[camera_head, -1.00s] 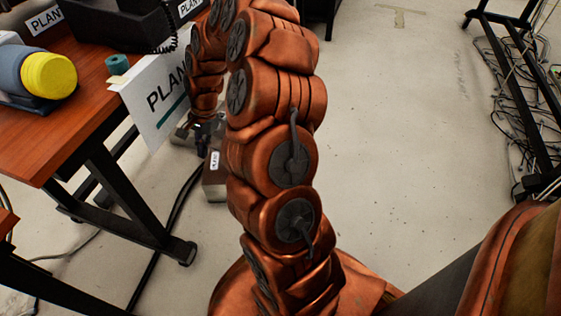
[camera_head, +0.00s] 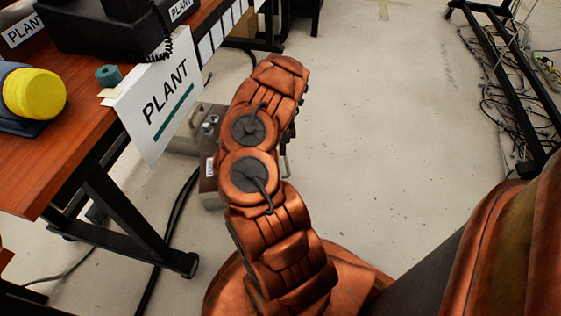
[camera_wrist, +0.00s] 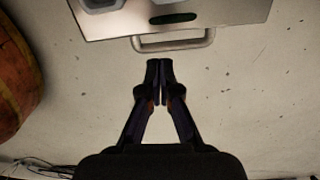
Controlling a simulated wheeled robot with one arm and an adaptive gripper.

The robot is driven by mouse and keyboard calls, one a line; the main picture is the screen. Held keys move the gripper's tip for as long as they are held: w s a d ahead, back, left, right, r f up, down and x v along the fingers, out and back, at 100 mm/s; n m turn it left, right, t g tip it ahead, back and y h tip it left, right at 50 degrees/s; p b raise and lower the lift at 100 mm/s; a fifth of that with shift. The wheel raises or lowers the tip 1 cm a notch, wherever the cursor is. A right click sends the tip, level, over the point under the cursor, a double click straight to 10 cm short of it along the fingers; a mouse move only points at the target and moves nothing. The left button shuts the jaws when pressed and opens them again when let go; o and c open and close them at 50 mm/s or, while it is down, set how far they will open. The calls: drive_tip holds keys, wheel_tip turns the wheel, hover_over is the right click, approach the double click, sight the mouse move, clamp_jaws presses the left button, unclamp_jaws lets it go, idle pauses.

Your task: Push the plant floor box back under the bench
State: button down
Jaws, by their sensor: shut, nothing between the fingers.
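The plant floor box (camera_head: 207,190) is a grey metal box with a small white label. It stands on the floor beside the wooden bench (camera_head: 75,150), jutting out past the bench's edge. My arm hides part of it in the head view. In the wrist view the box (camera_wrist: 110,28) fills the top, with its metal handle (camera_wrist: 172,43) facing me. My gripper (camera_wrist: 160,64) is shut and empty. Its tips point at the handle, with a small gap seeming to lie between them. The gripper is hidden in the head view.
A sign reading PLANT (camera_head: 165,105) hangs at the bench edge. Black cables (camera_head: 170,235) run on the floor near the bench leg (camera_head: 130,215). A rack with tangled cables (camera_head: 500,90) stands at the right. The floor between is clear.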

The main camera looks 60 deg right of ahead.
wheel_tip(320, 180, down, 10)
drive_tip(key=b, duration=0.5)
drive_tip(key=shift+a+r, duration=0.1)
